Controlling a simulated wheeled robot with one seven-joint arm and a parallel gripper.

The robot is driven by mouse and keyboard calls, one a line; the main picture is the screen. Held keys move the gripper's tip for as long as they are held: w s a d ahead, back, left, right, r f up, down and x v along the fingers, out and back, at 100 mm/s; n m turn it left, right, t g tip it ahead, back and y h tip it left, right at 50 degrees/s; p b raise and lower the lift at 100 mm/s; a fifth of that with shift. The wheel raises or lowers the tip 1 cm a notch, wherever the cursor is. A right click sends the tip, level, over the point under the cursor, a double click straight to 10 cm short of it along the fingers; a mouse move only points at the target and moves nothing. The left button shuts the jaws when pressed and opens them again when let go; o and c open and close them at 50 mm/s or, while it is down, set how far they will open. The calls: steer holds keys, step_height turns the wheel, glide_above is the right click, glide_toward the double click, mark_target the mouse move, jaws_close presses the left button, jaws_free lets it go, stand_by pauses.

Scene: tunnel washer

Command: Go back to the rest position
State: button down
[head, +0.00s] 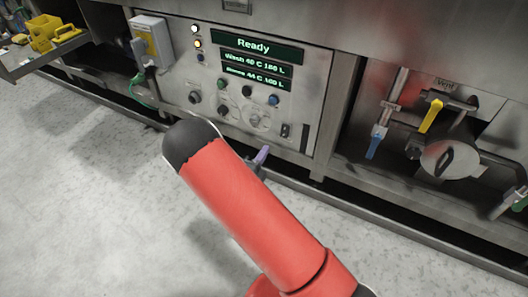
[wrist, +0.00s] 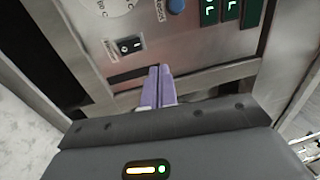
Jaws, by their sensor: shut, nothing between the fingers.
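My gripper shows in the wrist view (wrist: 159,86) as two purple fingers side by side, shut with nothing between them. It points toward the lower part of the washer's control panel (head: 250,90), near a black rocker switch (wrist: 126,46). In the head view only a small purple part of my gripper (head: 262,155) shows past my red arm, in front of the panel's lower edge. The rest of it is hidden behind the arm. The panel display (head: 253,45) reads "Ready", with wash and rinse lines below.
Valves with a yellow handle (head: 431,115) and a blue handle (head: 377,141) are in a recess at right. The floor at left is clear.

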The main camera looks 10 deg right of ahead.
steer(key=s+d+r+m+g+h+p, duration=0.1)
steer(key=s+d+r+m+g, duration=0.5)
steer(key=m, duration=0.4)
steer(key=s+d+r+m+g+h, duration=0.2)
steer(key=s+d+r+m+g, duration=0.1)
steer(key=d+r+m+g, duration=0.55)
steer(key=s+r+m+g+y+p, duration=0.1)
steer(key=s+r+m+y, duration=0.45)
steer(key=s+m, duration=0.7)
steer(key=s+a+r+m+t+y+p, duration=0.1)
steer(key=s+a+r+m+t+y, duration=0.4)
steer(key=m, duration=1)
steer(key=s+a+r+y, duration=0.2)
steer(key=a+r+y, duration=0.1)
steer(key=y, duration=0.1)
steer(key=shift+r+m+p, duration=0.3)
steer(key=shift+m, duration=0.1)
